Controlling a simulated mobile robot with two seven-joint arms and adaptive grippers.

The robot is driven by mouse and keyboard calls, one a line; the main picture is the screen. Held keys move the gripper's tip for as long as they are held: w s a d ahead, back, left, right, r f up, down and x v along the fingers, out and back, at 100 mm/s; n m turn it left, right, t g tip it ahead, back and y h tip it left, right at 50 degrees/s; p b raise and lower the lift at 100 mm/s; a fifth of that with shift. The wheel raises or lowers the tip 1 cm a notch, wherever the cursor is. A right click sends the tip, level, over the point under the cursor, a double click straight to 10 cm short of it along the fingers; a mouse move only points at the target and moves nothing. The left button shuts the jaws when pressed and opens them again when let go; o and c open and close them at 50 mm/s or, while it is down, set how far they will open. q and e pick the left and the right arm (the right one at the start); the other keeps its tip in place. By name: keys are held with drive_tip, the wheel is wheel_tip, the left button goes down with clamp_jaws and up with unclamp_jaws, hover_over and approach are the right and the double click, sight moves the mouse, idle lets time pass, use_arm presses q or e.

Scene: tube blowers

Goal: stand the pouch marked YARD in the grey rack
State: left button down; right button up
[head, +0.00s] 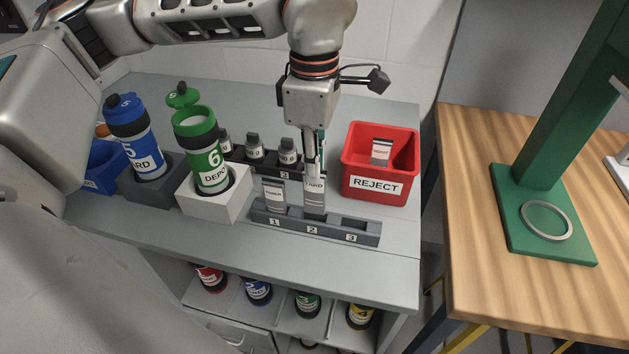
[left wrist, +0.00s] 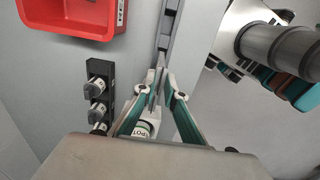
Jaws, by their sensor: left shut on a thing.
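The pouch marked YARD (head: 315,199) is grey with a white label, partly covered by the fingers. It is upright, with its lower end at slot 2 of the grey rack (head: 341,233); I cannot tell whether it rests on the slot floor. My left gripper (head: 315,168) points down and is shut on the pouch's upper part. In the left wrist view the fingers (left wrist: 158,88) come together over the rack (left wrist: 167,28). Another labelled pouch (head: 274,195) stands in slot 1. Slot 3 looks empty. My right gripper is not in view.
A red REJECT bin (head: 375,188) with a pouch inside stands close on the right. Behind the rack is a black holder (head: 262,166) with small capped bottles. To the left, a green tube (head: 203,150) and a blue tube (head: 135,137) stand in blocks.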

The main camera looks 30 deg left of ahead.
use_arm(q)
hover_over(314, 212)
drive_tip(key=shift+w+a+f, duration=0.1)
drive_tip(key=shift+w+f, duration=0.1)
drive_tip(key=shift+f, duration=0.85)
drive_tip(key=shift+w+a+f, duration=0.1)
drive_tip(key=shift+w+f, duration=0.05)
drive_tip(key=shift+f, duration=0.95)
drive_tip(key=c, duration=2.1)
unclamp_jaws()
drive_tip(key=shift+f, duration=0.1)
wheel_tip(314, 212, up, 12)
drive_tip(key=shift+r+p, duration=0.2)
drive_tip(key=shift+p, duration=0.1)
